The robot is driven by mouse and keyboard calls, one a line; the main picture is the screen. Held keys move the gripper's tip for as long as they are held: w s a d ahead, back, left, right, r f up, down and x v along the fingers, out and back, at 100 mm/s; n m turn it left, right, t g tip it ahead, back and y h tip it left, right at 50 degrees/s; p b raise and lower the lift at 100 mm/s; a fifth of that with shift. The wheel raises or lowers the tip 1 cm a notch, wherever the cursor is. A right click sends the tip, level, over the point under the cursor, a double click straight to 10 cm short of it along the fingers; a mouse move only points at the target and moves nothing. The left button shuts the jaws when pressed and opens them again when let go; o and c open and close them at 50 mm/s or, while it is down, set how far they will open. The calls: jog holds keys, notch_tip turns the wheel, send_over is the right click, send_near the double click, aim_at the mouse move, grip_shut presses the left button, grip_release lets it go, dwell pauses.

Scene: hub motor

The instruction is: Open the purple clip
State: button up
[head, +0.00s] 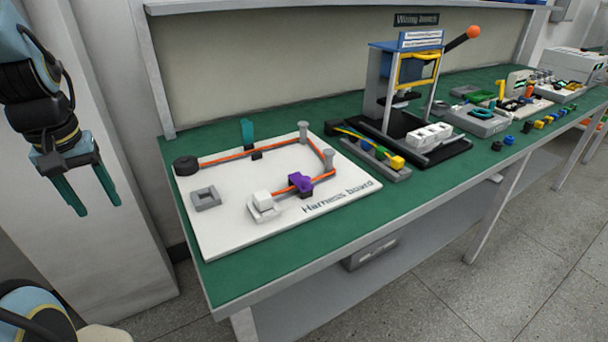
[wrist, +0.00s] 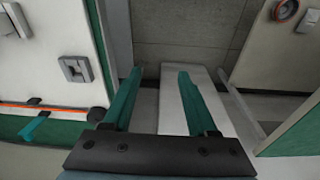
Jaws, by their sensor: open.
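The purple clip (head: 300,184) sits on the white harness board (head: 236,232), near its front edge, at the orange cable (head: 270,147). The clip's arm looks folded over the cable, but it is too small to be sure. My gripper (head: 100,208) hangs at the left, off the table and well away from the clip. Its two teal fingers are apart with nothing between them. In the wrist view my gripper (wrist: 158,78) points down past the table edge, and the purple clip is not seen there.
The board also carries a teal clip (head: 247,132), a black round part (head: 186,166), a grey square holder (head: 206,198), a white block (head: 262,203) and grey posts (head: 303,132). A lever press (head: 385,90) stands to the right. A shelf panel (head: 340,55) rises behind the board.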

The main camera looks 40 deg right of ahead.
jog(key=w+d+r+m, duration=0.1)
jog(key=w+d, duration=0.1)
jog(key=d, duration=0.8)
notch_tip(320, 180, up, 2)
jog(key=m+g+p, duration=0.1)
jog(key=m+p, duration=0.1)
jog(key=m, duration=0.2)
send_over(306, 178)
notch_tip(306, 178, down, 10)
jog(key=shift+f+p, duration=0.1)
jog(key=shift+p, duration=0.95)
jog(key=shift+c, duration=0.3)
grip_shut()
